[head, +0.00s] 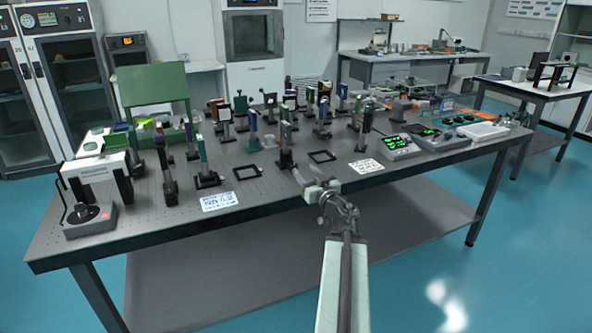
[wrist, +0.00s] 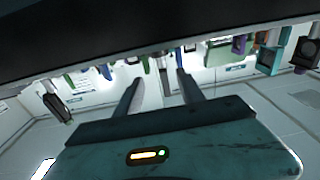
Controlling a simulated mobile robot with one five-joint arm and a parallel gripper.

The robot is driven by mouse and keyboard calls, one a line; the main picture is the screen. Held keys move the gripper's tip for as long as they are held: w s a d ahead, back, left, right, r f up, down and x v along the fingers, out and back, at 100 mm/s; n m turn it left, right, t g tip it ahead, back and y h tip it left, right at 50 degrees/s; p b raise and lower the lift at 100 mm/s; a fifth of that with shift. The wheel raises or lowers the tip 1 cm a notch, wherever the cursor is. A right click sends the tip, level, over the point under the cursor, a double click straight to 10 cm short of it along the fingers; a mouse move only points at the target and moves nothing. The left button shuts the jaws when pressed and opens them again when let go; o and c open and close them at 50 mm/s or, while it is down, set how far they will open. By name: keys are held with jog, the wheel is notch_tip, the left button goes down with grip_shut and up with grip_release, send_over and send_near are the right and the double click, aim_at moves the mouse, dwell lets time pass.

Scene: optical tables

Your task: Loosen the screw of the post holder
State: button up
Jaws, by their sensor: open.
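My gripper (head: 299,178) reaches over the front edge of the optical table (head: 135,222), low over its top. Its fingers are open and point at a post holder (head: 286,160) that carries a dark optic with a brown-orange part. In the wrist view, which looks upside down, my gripper (wrist: 159,80) shows two spread fingers. A grey post holder (wrist: 164,73) stands in the gap between them, farther off. I see no finger touching it. The screw of the post holder is too small to make out in either view.
Several other posts with optics crowd the table behind and to the left. A black square frame (head: 322,156) lies right of my gripper, another (head: 248,171) left of it. White label cards (head: 218,201) lie near the front edge. Grey boxes with green displays (head: 398,146) stand at the right.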

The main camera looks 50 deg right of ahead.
jog(key=shift+s+a+f+g+y, duration=0.15)
jog(key=shift+f+g+y, duration=0.15)
jog(key=shift+f, duration=0.55)
jog(key=x, duration=0.8)
grip_shut()
